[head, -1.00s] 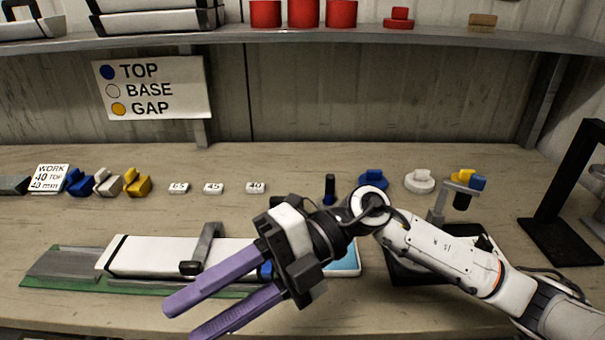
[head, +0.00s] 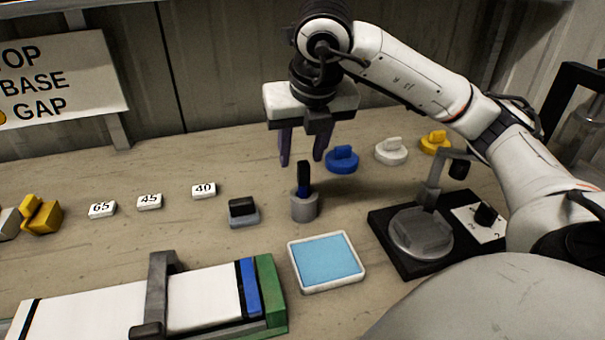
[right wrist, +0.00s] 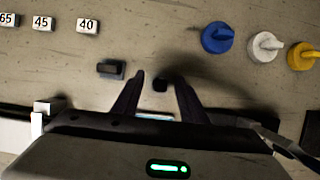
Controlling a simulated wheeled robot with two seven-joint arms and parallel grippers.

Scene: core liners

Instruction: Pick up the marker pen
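The marker pen (head: 304,177), black with a blue band, stands upright in a round grey holder (head: 304,207) on the bench. My right gripper (head: 302,160) points down with its two purple fingers apart and empty. In the right wrist view the dark end of the pen (right wrist: 160,84) shows between the open fingers (right wrist: 161,80), with a gap to each. How far the tips are above the pen is hard to tell. My left gripper is not in view.
A small black-topped block (head: 243,212) sits left of the holder. Blue (head: 342,159), white (head: 391,151) and yellow (head: 435,142) knobbed discs stand to the right. A blue pad (head: 326,261), a black-based stand (head: 383,218) and a core liner (head: 80,317) are nearer me.

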